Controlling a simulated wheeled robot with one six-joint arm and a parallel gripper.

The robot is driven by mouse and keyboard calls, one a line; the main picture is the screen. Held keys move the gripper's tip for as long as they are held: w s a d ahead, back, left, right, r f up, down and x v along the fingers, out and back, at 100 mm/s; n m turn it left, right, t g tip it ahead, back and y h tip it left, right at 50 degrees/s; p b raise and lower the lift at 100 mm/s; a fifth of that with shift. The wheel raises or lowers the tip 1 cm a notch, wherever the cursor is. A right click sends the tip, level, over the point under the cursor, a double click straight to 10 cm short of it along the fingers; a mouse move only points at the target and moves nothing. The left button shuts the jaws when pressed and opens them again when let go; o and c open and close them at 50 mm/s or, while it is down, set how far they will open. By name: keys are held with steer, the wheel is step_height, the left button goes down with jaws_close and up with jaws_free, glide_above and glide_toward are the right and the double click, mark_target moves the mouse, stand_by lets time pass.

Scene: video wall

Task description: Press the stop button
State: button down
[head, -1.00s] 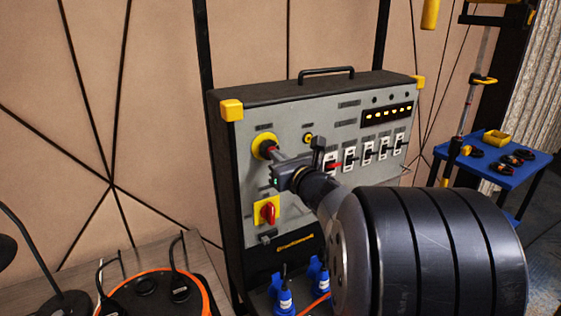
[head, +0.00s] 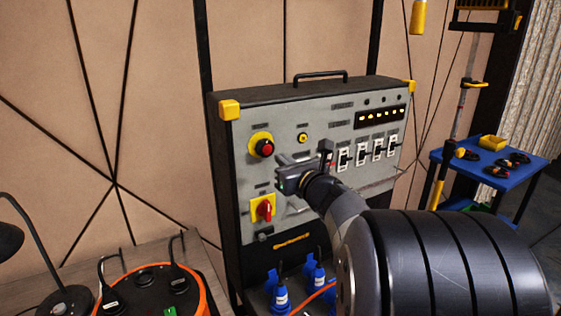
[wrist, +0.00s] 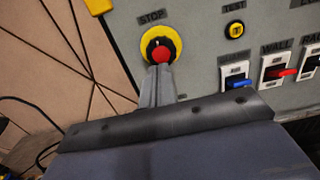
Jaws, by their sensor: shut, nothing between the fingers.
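The stop button is a red mushroom button on a yellow round collar (head: 265,148), at the upper left of the grey panel. In the wrist view the red button (wrist: 160,54) shows under the label STOP, just past my fingertips. My gripper (head: 279,160) is shut and empty, just below and right of the button in the head view. In the wrist view the closed fingers (wrist: 158,72) point at the button and overlap its lower edge. I cannot tell whether they touch it.
A red rotary switch on a yellow plate (head: 263,209) sits below the button. A small yellow TEST button (wrist: 234,30) and several rocker switches (head: 377,149) are to the right. A black handle (head: 320,75) tops the panel box. Blue plugs (head: 281,297) stand below.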

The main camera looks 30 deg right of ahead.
steer(key=s, duration=0.8)
steer(key=shift+s+d+f+b, duration=0.15)
steer(key=shift+d+b, duration=0.05)
steer(key=shift+b, duration=0.1)
